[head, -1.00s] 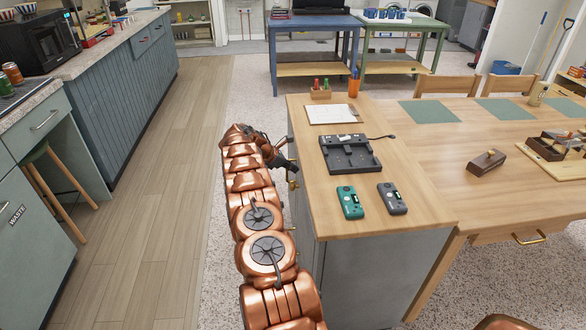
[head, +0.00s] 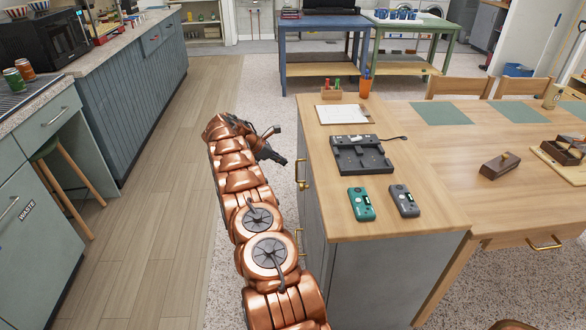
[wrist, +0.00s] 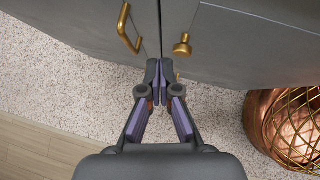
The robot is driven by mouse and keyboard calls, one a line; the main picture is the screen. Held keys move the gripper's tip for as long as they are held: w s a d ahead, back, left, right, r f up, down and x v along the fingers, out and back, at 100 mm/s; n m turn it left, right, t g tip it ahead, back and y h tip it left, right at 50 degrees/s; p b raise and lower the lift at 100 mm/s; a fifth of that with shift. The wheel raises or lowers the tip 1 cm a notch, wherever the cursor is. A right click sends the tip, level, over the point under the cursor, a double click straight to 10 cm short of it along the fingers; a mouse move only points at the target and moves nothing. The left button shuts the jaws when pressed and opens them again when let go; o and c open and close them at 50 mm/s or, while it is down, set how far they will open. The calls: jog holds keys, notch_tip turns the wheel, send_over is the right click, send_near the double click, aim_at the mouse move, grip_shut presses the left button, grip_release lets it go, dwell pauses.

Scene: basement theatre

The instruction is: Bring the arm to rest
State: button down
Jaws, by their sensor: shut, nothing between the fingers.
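My gripper (head: 282,160) is at the end of my copper arm, left of the wooden-topped cabinet (head: 385,260) and a little below the level of its top. In the wrist view my gripper (wrist: 159,72) is shut, with its fingertips together and nothing between them. The fingertips appear in front of the grey cabinet doors, near a brass handle (wrist: 128,28) and a brass knob (wrist: 182,45). I cannot tell whether they touch the doors. In the head view the fingers look apart from the cabinet's side.
A teal device (head: 361,204), a grey device (head: 404,200), a black dock (head: 360,154) and a clipboard (head: 338,114) lie on the cabinet top. A kitchen counter (head: 120,50) and stool (head: 62,175) stand left. The wooden floor (head: 150,200) between is clear.

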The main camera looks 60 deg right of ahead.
jog(key=shift+w+d+v, duration=0.15)
jog(key=shift+v, duration=0.85)
jog(key=shift+w+d+v, duration=0.1)
jog(key=shift+v, duration=0.85)
jog(key=w+a+r+m+t+y+p, duration=0.15)
jog(key=w+a+r, duration=0.25)
jog(key=a+r, duration=0.95)
jog(key=s+a+r+m+t+p, duration=0.1)
jog(key=s+a+r, duration=0.15)
jog(key=a, duration=0.35)
jog(key=s+a+r+m+y, duration=0.1)
jog(key=a+r, duration=0.2)
jog(key=a, duration=0.3)
jog(key=s+a+r+m+t+p, duration=0.1)
jog(key=s+a+r, duration=0.1)
jog(key=a, duration=0.3)
jog(key=s+a+r+m+y+p, duration=0.15)
jog(key=s+a+r, duration=0.25)
jog(key=s+a, duration=1.05)
jog(key=s+a+f+m+y, duration=0.1)
jog(key=s+a+m, duration=0.1)
jog(key=s+a, duration=0.5)
jog(key=s+a+f+m+y+p, duration=0.1)
jog(key=s+a+m+y, duration=0.1)
jog(key=s+a, duration=0.5)
jog(key=s, duration=0.4)
jog(key=shift+f, duration=0.4)
